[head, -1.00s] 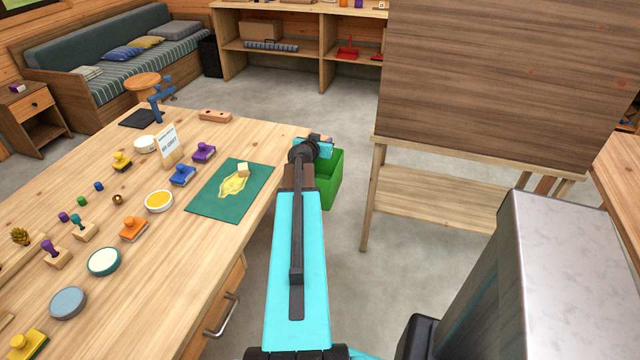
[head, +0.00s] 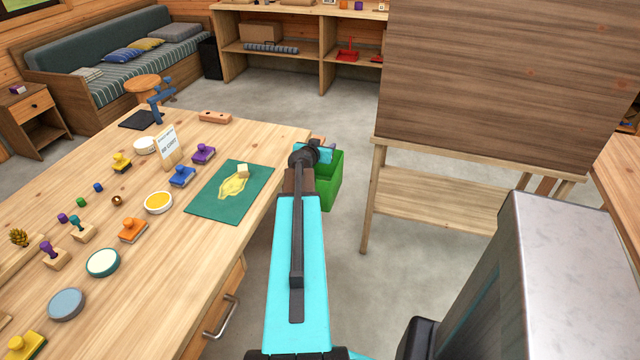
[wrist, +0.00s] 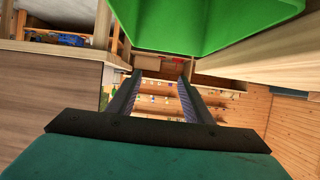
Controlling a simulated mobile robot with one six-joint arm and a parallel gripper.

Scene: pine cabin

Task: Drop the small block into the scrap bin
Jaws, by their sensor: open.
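A small pale wooden block (head: 243,171) sits on the dark green mat (head: 215,206) on the workbench, at the upper end of a yellow shape on the mat. The green scrap bin (head: 329,185) stands beyond the bench's right edge, partly hidden behind my arm. My gripper (head: 318,143) is near the bin in the head view, with its fingers mostly hidden there. In the wrist view my gripper (wrist: 160,72) is open, with nothing between its fingers. The green bin (wrist: 210,25) fills the top of that view, close to the fingertips. The bin's contents are not visible.
The workbench (head: 185,265) holds several stamps, ink pads and a small sign card (head: 170,146) left of the mat. A tall wooden board on a stand (head: 480,85) is right of the bin. Grey floor lies open between bench and stand.

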